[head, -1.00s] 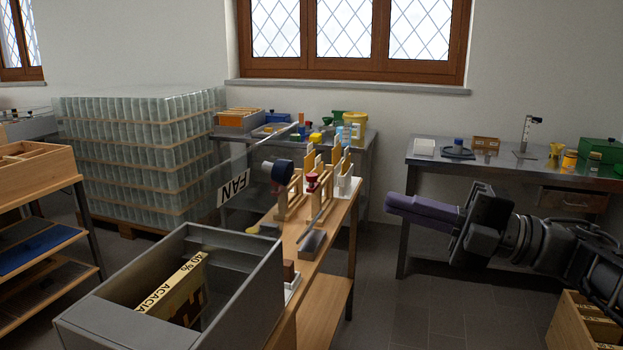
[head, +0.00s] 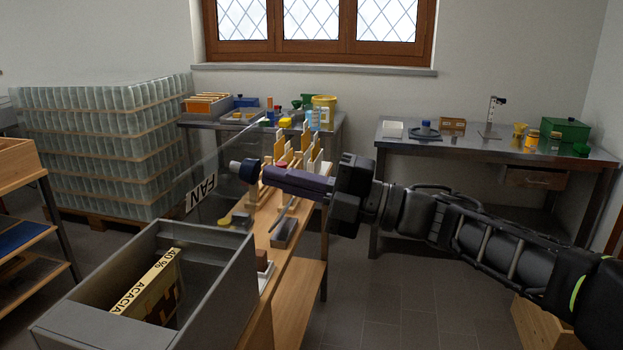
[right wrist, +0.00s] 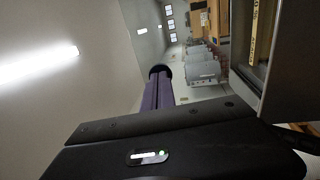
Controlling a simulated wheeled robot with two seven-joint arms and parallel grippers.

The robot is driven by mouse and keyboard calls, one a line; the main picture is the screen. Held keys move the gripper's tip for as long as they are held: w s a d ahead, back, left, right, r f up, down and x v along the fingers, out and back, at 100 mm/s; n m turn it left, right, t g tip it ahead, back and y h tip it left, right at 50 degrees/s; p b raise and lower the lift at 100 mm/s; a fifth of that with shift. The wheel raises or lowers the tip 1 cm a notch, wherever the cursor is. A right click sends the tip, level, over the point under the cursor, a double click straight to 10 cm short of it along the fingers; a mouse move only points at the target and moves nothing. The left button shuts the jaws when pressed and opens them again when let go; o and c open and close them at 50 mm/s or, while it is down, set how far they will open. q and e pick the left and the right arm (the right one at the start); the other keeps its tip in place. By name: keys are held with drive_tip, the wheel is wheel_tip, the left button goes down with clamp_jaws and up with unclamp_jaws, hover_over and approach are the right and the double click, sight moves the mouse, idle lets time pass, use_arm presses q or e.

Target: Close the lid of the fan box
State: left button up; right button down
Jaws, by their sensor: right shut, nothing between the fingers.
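The grey fan box (head: 232,275) stands at the lower left of the head view, open at the top. My right gripper (head: 266,176) has purple fingers, shut and empty. It is to the right of the lid and above the bench; I cannot tell whether it touches anything. The fingers also show in the right wrist view (right wrist: 158,78). My left gripper is not in view.
A dark blue and white round part (head: 248,170) is close to my fingertips. Wooden holders (head: 312,150) with upright frames stand on the narrow bench (head: 262,240). A steel table (head: 470,150) with small items is behind my right arm. Open floor (head: 400,285) lies right of the bench.

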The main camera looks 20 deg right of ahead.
drive_tip(key=shift+w+a, duration=0.25)
drive_tip(key=shift+a, duration=0.05)
drive_tip(key=shift+r, duration=0.1)
